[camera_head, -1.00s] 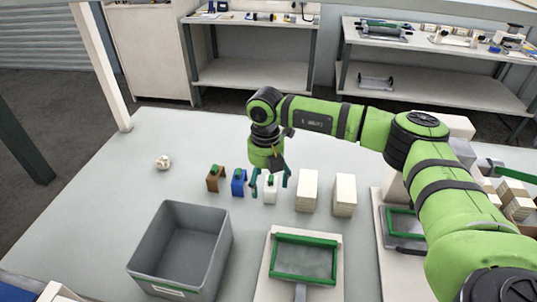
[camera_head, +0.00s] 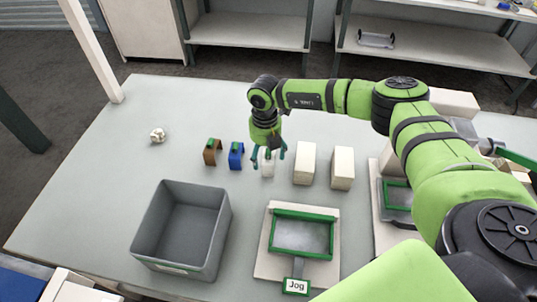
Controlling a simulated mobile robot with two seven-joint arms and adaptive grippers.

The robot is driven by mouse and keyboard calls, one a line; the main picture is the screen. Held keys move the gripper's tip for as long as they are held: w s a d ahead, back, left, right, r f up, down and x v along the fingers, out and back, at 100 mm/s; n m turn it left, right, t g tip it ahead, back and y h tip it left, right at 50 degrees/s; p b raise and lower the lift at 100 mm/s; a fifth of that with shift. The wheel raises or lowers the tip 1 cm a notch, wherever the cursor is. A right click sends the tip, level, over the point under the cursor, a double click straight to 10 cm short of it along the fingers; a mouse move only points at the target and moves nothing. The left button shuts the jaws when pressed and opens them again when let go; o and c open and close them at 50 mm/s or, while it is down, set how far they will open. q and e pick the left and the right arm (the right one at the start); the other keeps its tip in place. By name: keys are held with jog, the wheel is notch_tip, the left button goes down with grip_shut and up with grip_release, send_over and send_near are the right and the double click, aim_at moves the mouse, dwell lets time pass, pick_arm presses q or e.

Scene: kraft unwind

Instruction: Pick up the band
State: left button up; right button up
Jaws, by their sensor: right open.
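Three small arch-shaped bands stand in a row on the grey table: a brown band (camera_head: 212,153), a blue band (camera_head: 236,156) and a white band (camera_head: 267,169). Each has a green patch on top. My right gripper (camera_head: 268,156) points down over the white band. Its teal fingers are open, one to each side of the white band's upper part, and partly hide it. I cannot tell whether they touch it. The brown and blue bands stand free to the left of the gripper. My left gripper is not in view.
Two cream blocks (camera_head: 305,163) (camera_head: 342,169) stand just right of the gripper. A grey bin (camera_head: 150,222) and a green-framed panel marked Jog (camera_head: 303,237) lie nearer. A crumpled white ball (camera_head: 157,135) is at the left.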

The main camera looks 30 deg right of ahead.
jog(key=c, duration=0.9)
jog(key=shift+o, duration=0.2)
jog(key=shift+r, duration=0.15)
